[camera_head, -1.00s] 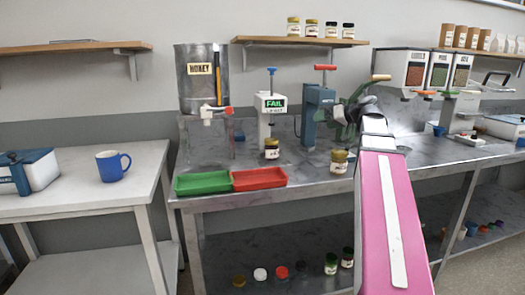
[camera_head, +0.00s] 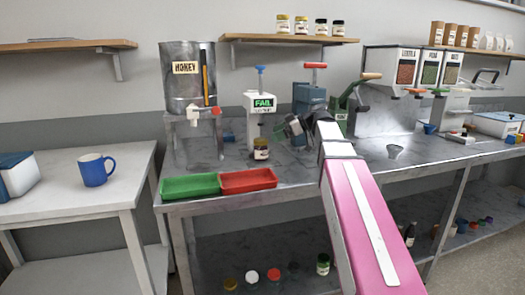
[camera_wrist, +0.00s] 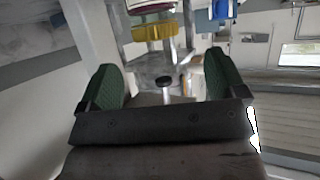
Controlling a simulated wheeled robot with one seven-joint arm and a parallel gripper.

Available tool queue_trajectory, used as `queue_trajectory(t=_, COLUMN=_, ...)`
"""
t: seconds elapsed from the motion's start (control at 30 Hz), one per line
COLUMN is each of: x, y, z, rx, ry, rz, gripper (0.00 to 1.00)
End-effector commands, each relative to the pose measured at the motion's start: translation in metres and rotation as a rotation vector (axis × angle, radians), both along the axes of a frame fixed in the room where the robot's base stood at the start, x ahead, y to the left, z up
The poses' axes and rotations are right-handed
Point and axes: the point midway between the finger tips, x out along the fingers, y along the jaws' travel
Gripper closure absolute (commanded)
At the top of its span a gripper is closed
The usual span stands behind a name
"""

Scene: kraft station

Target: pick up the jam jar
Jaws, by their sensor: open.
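A jar with dark contents and a pale label (camera_head: 261,149) stands upright on the steel bench, below the white device with the FAIL display (camera_head: 262,103). I cannot read its label, so I cannot tell if it is the jam jar. My gripper (camera_head: 292,126) is up and to the right of this jar, above the bench and apart from it. In the wrist view, its green-padded fingers (camera_wrist: 165,84) are spread, with no jar held between them. A yellow thing (camera_wrist: 154,32) shows beyond the fingers, too unclear to name. My arm covers part of the bench.
Green (camera_head: 190,187) and red (camera_head: 248,180) trays lie at the bench's front left. A blue press (camera_head: 309,98) stands behind my gripper. The honey tank (camera_head: 188,85) is at left. Several jars (camera_head: 301,25) stand on the wall shelf.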

Motion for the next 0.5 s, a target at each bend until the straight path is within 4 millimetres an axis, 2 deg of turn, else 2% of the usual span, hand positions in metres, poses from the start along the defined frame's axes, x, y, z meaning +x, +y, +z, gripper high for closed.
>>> queue_trajectory(t=0.1, x=0.002, y=0.016, z=-0.008, rx=0.0, ry=0.001, rz=0.0, gripper=0.1)
queue_trajectory(t=0.33, x=0.005, y=0.028, z=-0.014, rx=-0.001, ry=0.002, rz=-0.001, gripper=0.1)
queue_trajectory(t=0.5, x=0.011, y=0.047, z=-0.023, rx=-0.001, ry=0.002, rz=0.0, gripper=0.1)
